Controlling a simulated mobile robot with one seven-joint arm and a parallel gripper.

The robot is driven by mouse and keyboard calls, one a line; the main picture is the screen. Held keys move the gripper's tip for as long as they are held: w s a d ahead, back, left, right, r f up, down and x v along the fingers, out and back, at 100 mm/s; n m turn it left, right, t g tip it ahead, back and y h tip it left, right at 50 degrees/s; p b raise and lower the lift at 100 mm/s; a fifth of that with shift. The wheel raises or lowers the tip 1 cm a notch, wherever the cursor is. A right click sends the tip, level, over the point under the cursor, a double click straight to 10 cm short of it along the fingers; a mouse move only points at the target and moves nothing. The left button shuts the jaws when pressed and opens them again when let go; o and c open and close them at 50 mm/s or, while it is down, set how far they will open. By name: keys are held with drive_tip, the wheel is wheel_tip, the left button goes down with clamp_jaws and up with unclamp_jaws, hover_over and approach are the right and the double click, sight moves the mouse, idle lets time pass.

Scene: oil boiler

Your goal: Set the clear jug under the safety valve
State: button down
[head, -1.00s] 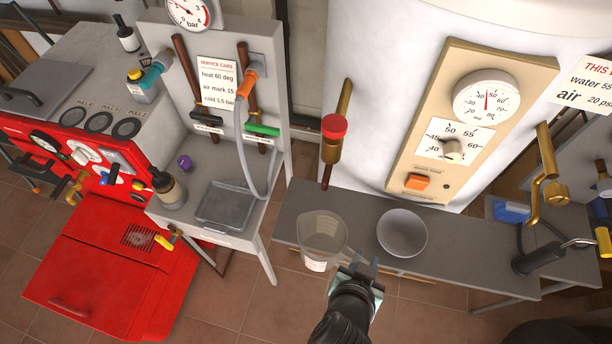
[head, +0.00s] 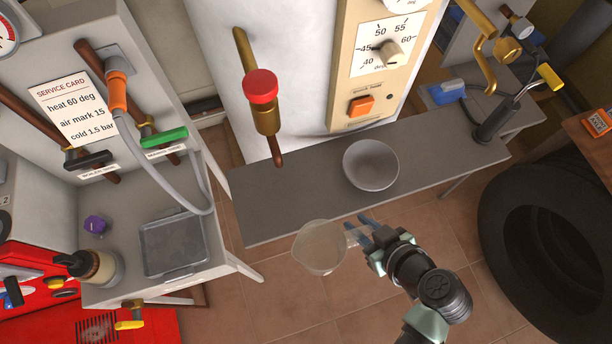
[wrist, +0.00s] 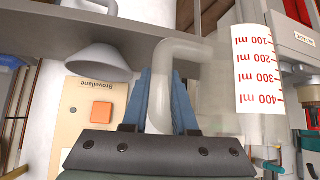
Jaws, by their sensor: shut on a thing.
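The clear jug (head: 320,248) hangs in the air in front of the grey bench's front edge, over the tiled floor. My gripper (head: 370,234) is shut on the jug's handle, right of its body. In the wrist view, the fingers sit on both sides of the pale handle (wrist: 160,85); the jug's red millilitre scale (wrist: 258,70) shows at right. The safety valve (head: 262,105), brass with a red cap, is on the white boiler. Its brown outlet end (head: 277,159) points down over the bench's back left part. The jug is apart from it, nearer the front.
The grey bench (head: 268,205) is clear below the valve. A grey bowl (head: 371,165) stands on it to the right. A side table with a grey tray (head: 172,245) and hose (head: 165,180) is at left. A large black tyre (head: 550,235) is at right.

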drive_tip(key=w+a, duration=0.2)
drive_tip(key=w, duration=0.2)
drive_tip(key=w+a+p, duration=0.1)
drive_tip(key=w+a, duration=0.1)
drive_tip(key=w, duration=0.2)
drive_tip(key=w+a, duration=0.3)
drive_tip(key=w, duration=0.1)
drive_tip(key=shift+w+a+p, duration=0.1)
drive_tip(key=shift+w+p, duration=0.2)
drive_tip(key=shift+w, duration=0.1)
drive_tip(key=shift+f, duration=1.75)
drive_tip(key=shift+f, duration=0.15)
drive_tip(key=c, duration=0.7)
unclamp_jaws()
drive_tip(key=shift+r, duration=0.25)
drive_tip(key=v, duration=1.2)
drive_tip(key=shift+p, duration=0.35)
drive_tip(key=shift+f, duration=0.1)
